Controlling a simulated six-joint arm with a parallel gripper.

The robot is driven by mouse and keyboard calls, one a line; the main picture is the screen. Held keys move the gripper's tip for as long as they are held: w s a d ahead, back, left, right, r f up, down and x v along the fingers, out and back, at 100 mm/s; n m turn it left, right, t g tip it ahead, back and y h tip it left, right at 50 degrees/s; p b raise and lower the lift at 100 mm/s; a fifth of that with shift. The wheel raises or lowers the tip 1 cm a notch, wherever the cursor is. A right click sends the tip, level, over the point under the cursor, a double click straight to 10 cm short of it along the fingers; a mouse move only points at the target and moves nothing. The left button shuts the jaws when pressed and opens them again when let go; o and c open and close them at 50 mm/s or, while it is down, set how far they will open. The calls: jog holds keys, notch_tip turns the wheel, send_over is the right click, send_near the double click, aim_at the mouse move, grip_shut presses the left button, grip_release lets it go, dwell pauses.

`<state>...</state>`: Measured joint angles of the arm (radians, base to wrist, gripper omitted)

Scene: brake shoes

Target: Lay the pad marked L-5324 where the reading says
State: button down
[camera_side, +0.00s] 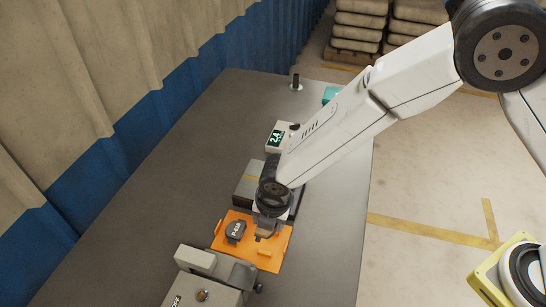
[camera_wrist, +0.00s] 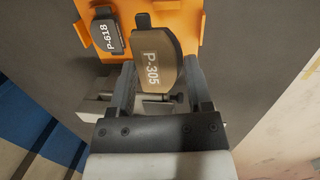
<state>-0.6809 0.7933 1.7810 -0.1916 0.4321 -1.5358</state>
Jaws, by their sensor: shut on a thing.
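My gripper (camera_wrist: 160,84) is shut on a brown-grey brake pad marked P-305 (camera_wrist: 153,52), with one finger on each side in the wrist view. In the side view my gripper (camera_side: 267,232) is over the right part of the orange tray (camera_side: 271,262). A dark pad marked P-618 (camera_side: 235,231) lies on the left part of that tray, and it also shows in the wrist view (camera_wrist: 108,35). A small white meter (camera_side: 278,136) has a lit display that seems to read 2.4. I see no pad marked L-5324.
A grey vise-like fixture (camera_side: 213,265) stands at the near end of the table, close to the tray. The table's left side (camera_side: 170,180) is clear.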

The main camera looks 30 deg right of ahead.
jog(key=shift+f, duration=2.95)
jog(key=shift+f, duration=0.35)
grip_release()
jog(key=shift+s+d+r, duration=0.1)
jog(key=shift+s+r, duration=0.1)
jog(key=shift+r, duration=1.1)
jog(key=shift+s+a+r, duration=0.1)
jog(key=shift+s+r, duration=0.1)
jog(key=shift+r, duration=1.05)
jog(key=shift+s+d+r, duration=0.1)
jog(key=shift+s+r, duration=0.1)
jog(key=shift+r, duration=1.1)
